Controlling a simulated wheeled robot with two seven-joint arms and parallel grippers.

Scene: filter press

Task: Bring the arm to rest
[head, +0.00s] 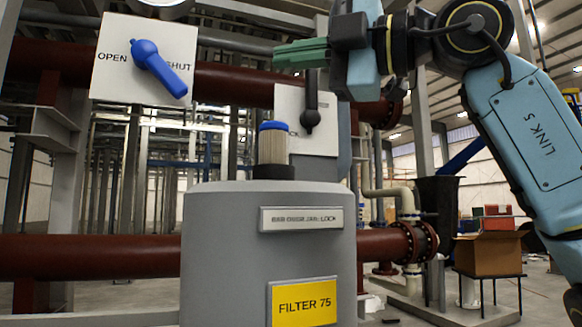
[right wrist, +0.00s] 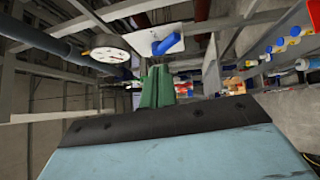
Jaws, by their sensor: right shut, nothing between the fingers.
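My right gripper (head: 282,53) is raised at the upper middle of the head view, its green fingers together and pointing left. It is empty. In the right wrist view its green fingers (right wrist: 157,75) stand side by side, with nothing between them. My right arm (head: 528,140) comes in from the right edge, bent at the elbow. The fingertips are right of the blue handle (head: 160,70) and apart from it in the picture. My left gripper is not in view.
The blue handle slants down-right on a white OPEN/SHUT panel (head: 112,82). A filter cartridge (head: 272,150) with a blue cap stands on the grey FILTER 75 housing (head: 225,250). A cardboard box (head: 488,254) sits right.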

